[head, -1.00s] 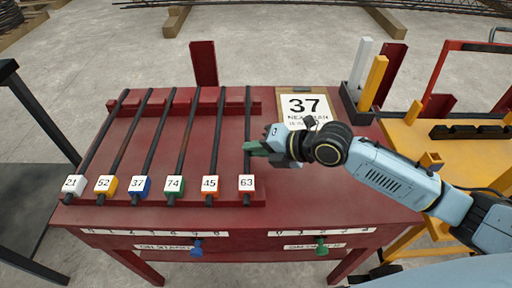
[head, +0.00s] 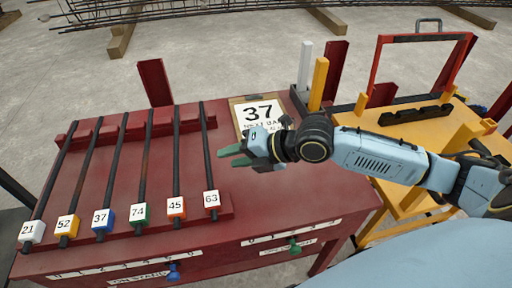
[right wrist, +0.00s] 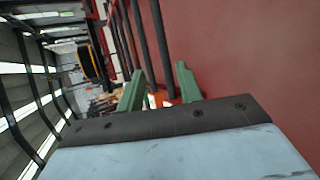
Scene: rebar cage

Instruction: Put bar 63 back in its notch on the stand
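Bar 63 (head: 207,160) is a dark bar with a white 63 tag (head: 211,199) at its near end. It lies on the red stand (head: 190,224) as the rightmost bar, spanning the back and front rails. It looks seated in line with the others, though the notch itself is too small to see. My right gripper (head: 232,156) is just right of the bar's middle, apart from it. In the right wrist view its green fingers (right wrist: 160,90) are spread with nothing between them. My left gripper is not in view.
Bars tagged 21, 52, 37, 74 and 45 (head: 176,207) lie left of bar 63. A yellow cart (head: 460,128) with a black notched holder (head: 415,114) is at right.

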